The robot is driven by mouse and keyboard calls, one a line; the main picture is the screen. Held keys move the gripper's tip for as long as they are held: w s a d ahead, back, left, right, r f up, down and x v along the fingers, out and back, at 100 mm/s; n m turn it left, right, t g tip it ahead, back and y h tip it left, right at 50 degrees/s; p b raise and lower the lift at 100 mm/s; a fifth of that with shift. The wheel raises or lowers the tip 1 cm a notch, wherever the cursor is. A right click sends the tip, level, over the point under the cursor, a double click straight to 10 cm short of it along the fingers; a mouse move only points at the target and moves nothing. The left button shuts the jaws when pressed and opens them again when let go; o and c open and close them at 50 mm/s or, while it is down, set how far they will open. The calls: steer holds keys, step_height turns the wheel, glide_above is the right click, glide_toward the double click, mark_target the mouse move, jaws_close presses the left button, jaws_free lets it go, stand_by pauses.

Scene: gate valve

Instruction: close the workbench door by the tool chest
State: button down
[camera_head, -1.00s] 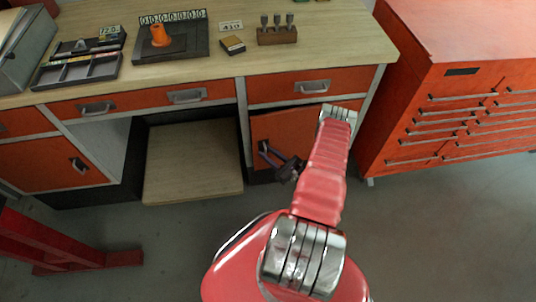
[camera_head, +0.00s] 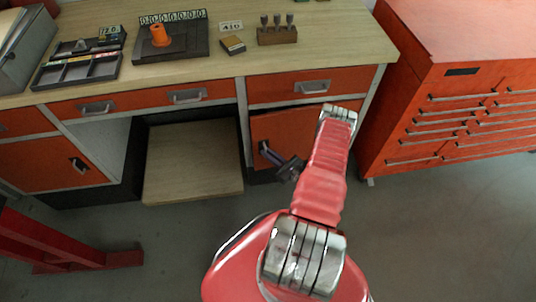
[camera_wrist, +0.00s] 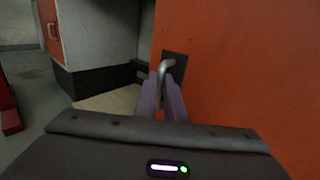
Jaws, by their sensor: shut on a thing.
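The orange workbench door (camera_head: 285,125) is at the right end of the bench, beside the red tool chest (camera_head: 455,75). It fills the right of the wrist view (camera_wrist: 240,70). My arm covers part of it in the head view, and I cannot tell how far it stands open. My gripper (camera_head: 267,151) is at the door's left side. In the wrist view, its two purple fingers (camera_wrist: 163,88) are shut on the metal door handle (camera_wrist: 166,66), which has a dark backing plate. The fingers partly hide the handle.
A wooden board (camera_head: 190,170) lies low in the open bay left of the door. Another orange door (camera_head: 50,165) is at the left. Drawers with handles run above. A red metal frame (camera_head: 85,258) stands at lower left. Grey floor (camera_head: 420,235) is clear at lower right.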

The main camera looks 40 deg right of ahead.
steer(key=shift+w+d, duration=0.35)
steer(key=shift+w, duration=0.35)
steer(key=shift+w+d, duration=0.3)
steer(key=shift+w, duration=0.35)
steer(key=shift+w+d, duration=0.35)
steer(key=shift+w, duration=0.35)
steer(key=c, duration=1.9)
jaws_free()
steer(key=shift+o, duration=0.3)
steer(key=s, duration=1.3)
steer(key=shift+s+d, duration=0.4)
steer(key=shift+d, duration=0.05)
steer(key=shift+f, duration=0.1)
